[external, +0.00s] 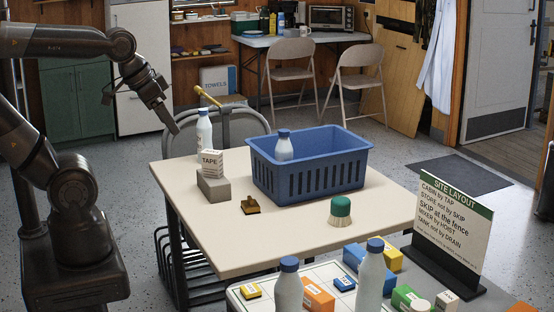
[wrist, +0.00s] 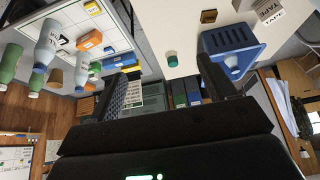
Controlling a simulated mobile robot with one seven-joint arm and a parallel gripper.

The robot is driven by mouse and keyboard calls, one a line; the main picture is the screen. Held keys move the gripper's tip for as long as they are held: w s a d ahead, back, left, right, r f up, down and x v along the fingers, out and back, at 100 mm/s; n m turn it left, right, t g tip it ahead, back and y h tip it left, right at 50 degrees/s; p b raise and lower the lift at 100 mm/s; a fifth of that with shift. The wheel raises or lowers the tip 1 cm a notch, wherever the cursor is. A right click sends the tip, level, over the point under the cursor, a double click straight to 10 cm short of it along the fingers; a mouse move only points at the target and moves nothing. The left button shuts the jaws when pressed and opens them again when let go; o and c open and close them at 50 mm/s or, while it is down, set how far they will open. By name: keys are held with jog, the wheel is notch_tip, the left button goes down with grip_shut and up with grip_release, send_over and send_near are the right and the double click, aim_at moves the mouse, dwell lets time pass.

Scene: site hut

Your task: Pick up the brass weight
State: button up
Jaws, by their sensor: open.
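The brass weight (external: 251,206), a small brown-gold block with a raised top, sits on the cream table (external: 200,240), in front of the grey block and left of the blue crate. In the wrist view it shows near the top edge (wrist: 209,16). My gripper (external: 140,113) is up in the air at the back left, beyond the table's left edge, well apart from the weight. Its two fingers (wrist: 165,85) are spread wide with nothing between them.
The blue crate (external: 310,177) holds a white bottle. A TAPE box (external: 212,163) rests on the grey block (external: 213,187), with another bottle (external: 204,130) behind. A green-topped brush (external: 340,212) stands at right. A second table in front holds bottles and boxes. The cream table's front left is clear.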

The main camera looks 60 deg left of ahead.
jog(key=m+g, duration=0.1)
jog(key=g, duration=0.5)
send_over(250, 197)
notch_tip(250, 197, down, 24)
jog(key=f, duration=0.4)
jog(key=shift+s+f, duration=0.25)
jog(key=shift+f, duration=0.15)
jog(key=shift+w+f, duration=0.15)
jog(key=shift+f, duration=1.2)
jog(key=shift+w+f, duration=0.1)
jog(key=shift+f, duration=1.25)
jog(key=shift+c, duration=0.2)
